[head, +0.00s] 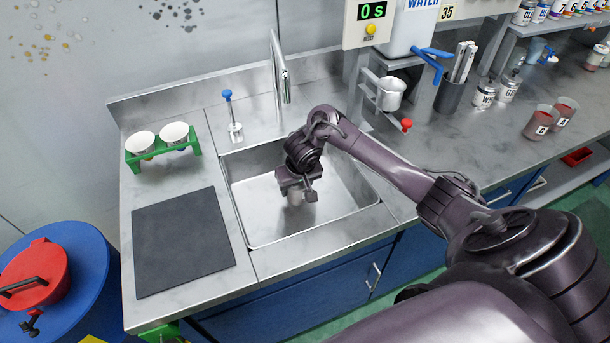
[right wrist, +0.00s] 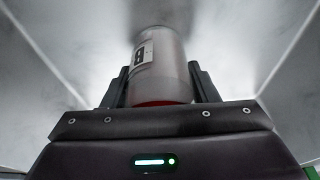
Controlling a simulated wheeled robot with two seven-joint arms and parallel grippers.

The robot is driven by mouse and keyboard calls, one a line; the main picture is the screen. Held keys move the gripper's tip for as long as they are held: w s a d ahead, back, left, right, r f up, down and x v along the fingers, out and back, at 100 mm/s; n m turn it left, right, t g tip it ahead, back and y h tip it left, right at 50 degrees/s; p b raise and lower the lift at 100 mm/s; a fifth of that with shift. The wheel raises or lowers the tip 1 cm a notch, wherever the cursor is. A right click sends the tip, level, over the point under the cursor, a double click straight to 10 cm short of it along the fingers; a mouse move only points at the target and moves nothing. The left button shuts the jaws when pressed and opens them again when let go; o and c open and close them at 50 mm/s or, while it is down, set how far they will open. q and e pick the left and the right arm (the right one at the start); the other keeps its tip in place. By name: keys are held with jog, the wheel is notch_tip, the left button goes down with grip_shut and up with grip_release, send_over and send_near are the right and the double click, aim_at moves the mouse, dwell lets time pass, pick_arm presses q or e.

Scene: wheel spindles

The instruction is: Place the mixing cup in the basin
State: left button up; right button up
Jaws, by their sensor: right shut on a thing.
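The mixing cup (right wrist: 158,65) is a translucent, greyish cup with a pale label and some red at its near end. In the right wrist view it sits between the two fingers of my right gripper (right wrist: 158,88), which is shut on it. Only a small part of the cup (head: 294,198) shows below the gripper there. I cannot tell whether the cup touches the basin floor. My left gripper is not in view.
A faucet (head: 279,75) and a blue-knobbed plunger (head: 231,115) stand behind the basin. A dark mat (head: 181,240) and a green rack (head: 164,148) with two white funnels are on the left. Two cups with red contents (head: 541,122) stand at the right. Most of the basin floor is clear.

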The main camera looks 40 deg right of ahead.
jog(key=shift+w+a, duration=0.1)
jog(key=shift+a, duration=0.2)
jog(key=shift+a+r, duration=0.15)
jog(key=shift+a, duration=0.35)
jog(key=shift+f, duration=0.2)
jog(key=o, duration=1)
jog(key=shift+d, duration=0.25)
jog(key=shift+a, duration=0.15)
jog(key=shift+r, duration=0.15)
jog(key=p+v, duration=0.7)
jog(key=v, duration=0.4)
jog(key=shift+r, duration=0.35)
pick_arm(q)
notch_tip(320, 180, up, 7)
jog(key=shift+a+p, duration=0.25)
jog(key=shift+p, duration=0.1)
pick_arm(e)
jog(key=shift+r, duration=0.25)
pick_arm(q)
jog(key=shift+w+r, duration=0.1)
